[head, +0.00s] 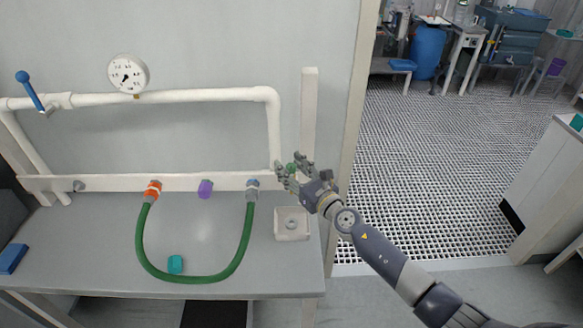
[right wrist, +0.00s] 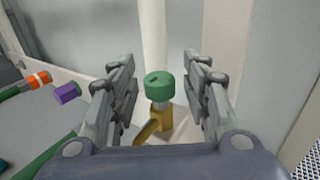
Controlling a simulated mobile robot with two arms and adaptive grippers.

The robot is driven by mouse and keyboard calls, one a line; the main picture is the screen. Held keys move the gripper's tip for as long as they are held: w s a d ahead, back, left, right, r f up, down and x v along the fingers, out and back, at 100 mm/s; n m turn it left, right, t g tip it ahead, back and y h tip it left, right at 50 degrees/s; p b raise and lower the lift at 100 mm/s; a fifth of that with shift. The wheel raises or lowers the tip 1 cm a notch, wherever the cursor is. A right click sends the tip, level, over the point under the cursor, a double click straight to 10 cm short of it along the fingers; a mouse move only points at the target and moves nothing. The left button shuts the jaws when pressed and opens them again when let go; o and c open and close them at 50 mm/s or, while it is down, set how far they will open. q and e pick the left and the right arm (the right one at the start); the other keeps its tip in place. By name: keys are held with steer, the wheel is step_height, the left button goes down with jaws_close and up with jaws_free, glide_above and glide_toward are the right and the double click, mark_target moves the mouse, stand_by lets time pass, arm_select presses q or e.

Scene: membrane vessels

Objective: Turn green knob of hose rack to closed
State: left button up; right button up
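The green knob (right wrist: 160,86) sits on a brass valve body (right wrist: 158,116) with a spout pointing down and left in the right wrist view. In the head view only a small part of the green knob (head: 291,167) shows at the right end of the white hose rack bar (head: 115,183). My right gripper (head: 295,168) is at the knob in the head view. In the right wrist view its two fingers (right wrist: 158,75) are apart, one on each side of the knob, with visible gaps to it. My left gripper is not in view.
A green hose (head: 190,279) loops between an orange connector (head: 153,190) and a grey-blue connector (head: 252,187). A purple connector (head: 205,188) sits between them. A white square basin (head: 292,223) lies below the knob. A white post (head: 308,115) stands close behind.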

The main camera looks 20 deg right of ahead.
steer(key=v, duration=1.2)
stand_by(0.5)
